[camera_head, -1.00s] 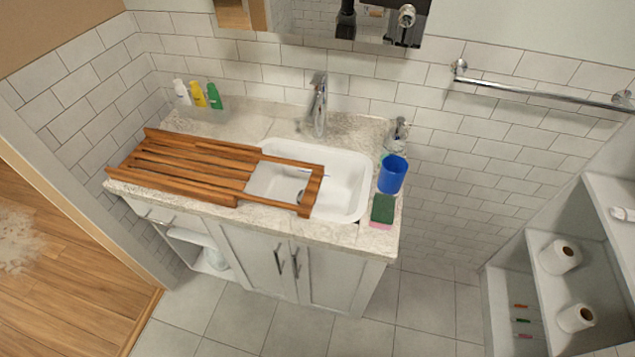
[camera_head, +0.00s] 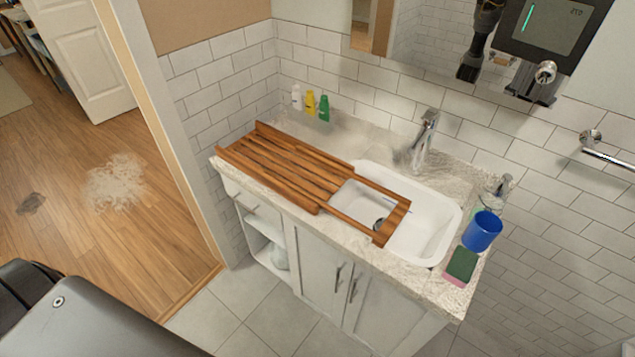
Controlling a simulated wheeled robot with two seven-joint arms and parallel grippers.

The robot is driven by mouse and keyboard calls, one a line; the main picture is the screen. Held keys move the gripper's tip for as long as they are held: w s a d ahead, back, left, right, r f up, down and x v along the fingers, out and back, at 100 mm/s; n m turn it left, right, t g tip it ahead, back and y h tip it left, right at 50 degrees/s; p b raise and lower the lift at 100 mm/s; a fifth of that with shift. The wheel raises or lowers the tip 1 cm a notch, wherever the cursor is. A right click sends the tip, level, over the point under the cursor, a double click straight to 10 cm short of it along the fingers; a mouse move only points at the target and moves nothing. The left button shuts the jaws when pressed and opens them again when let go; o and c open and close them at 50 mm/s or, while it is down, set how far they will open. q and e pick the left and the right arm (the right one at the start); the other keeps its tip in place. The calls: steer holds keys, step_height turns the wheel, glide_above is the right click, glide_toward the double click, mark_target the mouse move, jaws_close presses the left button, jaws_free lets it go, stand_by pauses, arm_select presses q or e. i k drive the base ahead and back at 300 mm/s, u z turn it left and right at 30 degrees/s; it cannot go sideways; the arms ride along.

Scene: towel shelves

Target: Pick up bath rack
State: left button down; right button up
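The bath rack (camera_head: 280,165) is a brown slatted wooden rack with an open rectangular window near its right end. It lies flat on the left part of the counter, and its right end reaches over the white sink (camera_head: 432,222). Neither of my grippers is on it. A dark part of my own arm shows at the lower left corner, but no gripper fingers are visible there. The mirror reflects part of my body at the top right.
A faucet (camera_head: 424,140) rises behind the sink. A blue cup (camera_head: 482,231) and a green and pink sponge (camera_head: 461,266) sit at the counter's right end. Several small bottles (camera_head: 311,104) stand at the back left. A towel bar (camera_head: 608,157) is on the right wall. Tiled floor lies in front.

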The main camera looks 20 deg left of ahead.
mark_target(229, 153)
steer(key=k, duration=0.5)
steer(key=u, duration=1.65)
steer(key=i, duration=0.95)
steer(key=z, duration=1.45)
